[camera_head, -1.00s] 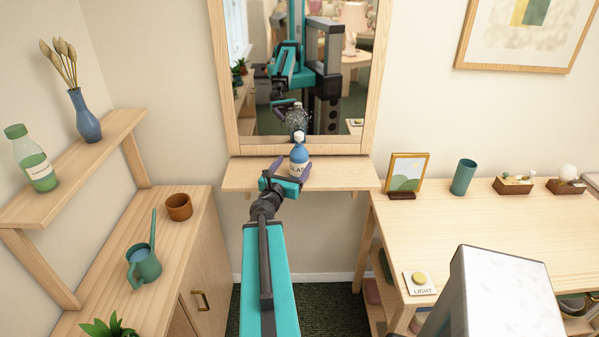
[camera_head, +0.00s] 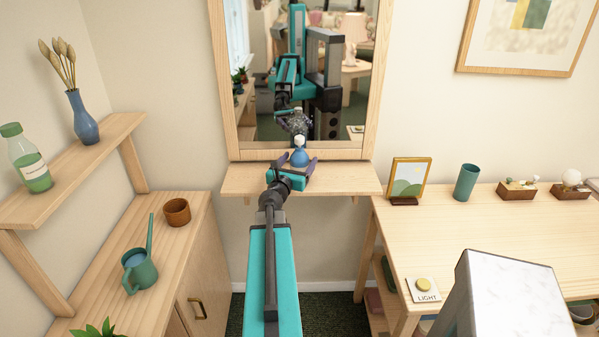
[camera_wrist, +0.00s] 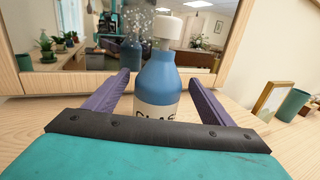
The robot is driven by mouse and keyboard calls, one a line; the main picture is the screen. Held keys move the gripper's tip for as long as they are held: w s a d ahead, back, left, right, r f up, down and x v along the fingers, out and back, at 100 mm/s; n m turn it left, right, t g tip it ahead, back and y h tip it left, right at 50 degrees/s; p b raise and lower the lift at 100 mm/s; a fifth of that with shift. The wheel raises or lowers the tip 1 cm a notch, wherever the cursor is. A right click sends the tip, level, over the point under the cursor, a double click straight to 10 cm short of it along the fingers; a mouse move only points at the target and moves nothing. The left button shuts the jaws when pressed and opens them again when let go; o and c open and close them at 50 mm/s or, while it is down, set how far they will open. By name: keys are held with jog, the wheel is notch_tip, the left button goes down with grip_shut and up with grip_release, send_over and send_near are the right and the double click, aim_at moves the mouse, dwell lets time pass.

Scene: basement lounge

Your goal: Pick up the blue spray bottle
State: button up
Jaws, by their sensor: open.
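The blue spray bottle (camera_head: 299,157) stands upright on the small wooden shelf (camera_head: 240,180) under the mirror. It has a white top and a pale label, partly hidden by my gripper. In the wrist view the bottle (camera_wrist: 160,80) stands between the two purple fingers. My gripper (camera_head: 299,168) is open around the bottle, with one finger on each side. In the wrist view my gripper (camera_wrist: 158,90) shows a gap between each finger and the bottle. The lower part of the bottle is hidden behind the gripper's palm.
The mirror (camera_head: 232,100) rises just behind the bottle. A picture frame (camera_head: 409,180) and a teal cup (camera_head: 466,182) stand on the table (camera_head: 480,235) at right. At left are a watering can (camera_head: 140,270), a brown pot (camera_head: 177,212) and a green bottle (camera_head: 28,160).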

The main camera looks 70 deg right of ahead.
jog(key=shift+d, duration=0.15)
jog(key=shift+w+d+r+p, duration=0.1)
jog(key=shift+d+r+p, duration=0.1)
jog(key=shift+d+p, duration=1)
jog(key=d, duration=0.2)
jog(key=shift+d+f, duration=0.1)
jog(key=shift+d, duration=0.2)
grip_shut()
